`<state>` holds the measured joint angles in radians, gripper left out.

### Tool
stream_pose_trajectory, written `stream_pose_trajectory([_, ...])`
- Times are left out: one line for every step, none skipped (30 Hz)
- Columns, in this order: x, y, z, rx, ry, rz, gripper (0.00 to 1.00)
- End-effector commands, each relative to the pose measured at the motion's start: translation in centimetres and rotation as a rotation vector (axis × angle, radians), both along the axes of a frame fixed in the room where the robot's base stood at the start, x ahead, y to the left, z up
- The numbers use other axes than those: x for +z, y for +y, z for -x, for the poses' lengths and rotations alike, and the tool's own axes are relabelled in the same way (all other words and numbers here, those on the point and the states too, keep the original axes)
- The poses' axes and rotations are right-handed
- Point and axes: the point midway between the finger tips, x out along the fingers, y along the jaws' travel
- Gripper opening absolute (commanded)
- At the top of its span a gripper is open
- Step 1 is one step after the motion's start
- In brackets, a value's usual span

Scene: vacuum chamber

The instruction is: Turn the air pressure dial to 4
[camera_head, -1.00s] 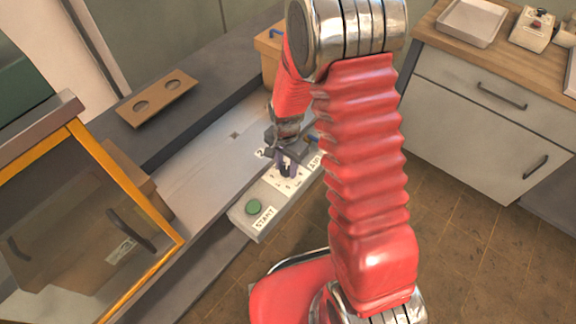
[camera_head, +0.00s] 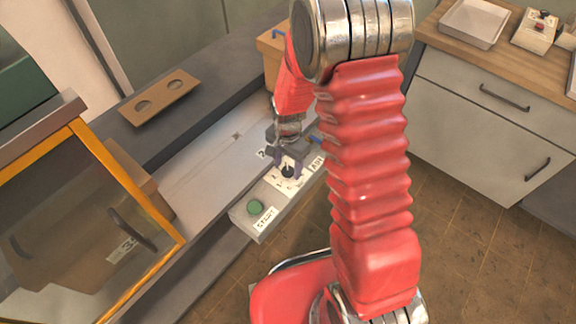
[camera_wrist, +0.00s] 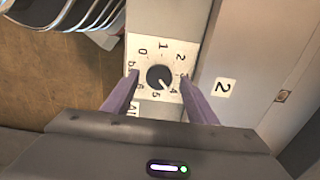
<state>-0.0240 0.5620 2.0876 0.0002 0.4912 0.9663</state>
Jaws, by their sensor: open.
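The air pressure dial is a round black knob (camera_wrist: 160,77) on a white numbered plate (camera_wrist: 141,66), mounted on a grey control panel (camera_head: 272,209). In the wrist view its pale mark points toward the 4. The knob also shows in the head view (camera_head: 288,172), just below my gripper. My gripper (camera_wrist: 159,78) is open, with one purple finger on each side of the knob and visible gaps between. It also shows in the head view (camera_head: 289,165). The 3 is partly covered by a finger.
A green START button (camera_head: 256,208) sits at the panel's near end. A yellow-framed glass door (camera_head: 90,215) stands at left. A brown plate with two holes (camera_head: 158,97) lies on the grey ledge. A cabinet with a metal tray (camera_head: 472,22) is at right.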

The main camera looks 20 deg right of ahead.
Motion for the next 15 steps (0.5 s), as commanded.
stream_pose_trajectory([0.5,0.0,-0.1,0.0,-0.004,0.0,0.53])
stream_pose_trajectory([0.9,0.0,-0.1,0.0,-0.004,0.0,0.53])
stream_pose_trajectory([1.3,0.0,-0.1,0.0,-0.003,0.0,0.53])
stream_pose_trajectory([1.7,0.0,-0.1,0.0,-0.003,0.0,0.53])
stream_pose_trajectory([2.1,0.0,-0.1,0.0,-0.004,0.0,0.53])
stream_pose_trajectory([2.6,0.0,-0.1,0.0,-0.005,0.0,0.53])
stream_pose_trajectory([3.1,0.0,-0.1,0.0,-0.004,0.0,0.53])
stream_pose_trajectory([3.5,0.0,-0.2,0.0,-0.005,0.0,0.53])
stream_pose_trajectory([4.1,0.0,-0.2,0.0,-0.005,0.0,0.53])
stream_pose_trajectory([4.5,0.0,-0.1,0.0,-0.004,0.0,0.53])
stream_pose_trajectory([5.0,0.0,-0.2,0.0,-0.005,0.0,0.53])
stream_pose_trajectory([5.6,0.0,-0.2,0.0,-0.006,-0.001,0.53])
stream_pose_trajectory([6.1,0.0,-0.2,0.0,-0.005,0.0,0.53])
stream_pose_trajectory([6.5,0.0,-0.2,0.0,-0.006,-0.001,0.53])
stream_pose_trajectory([7.2,0.0,-0.2,0.0,-0.006,-0.001,0.53])
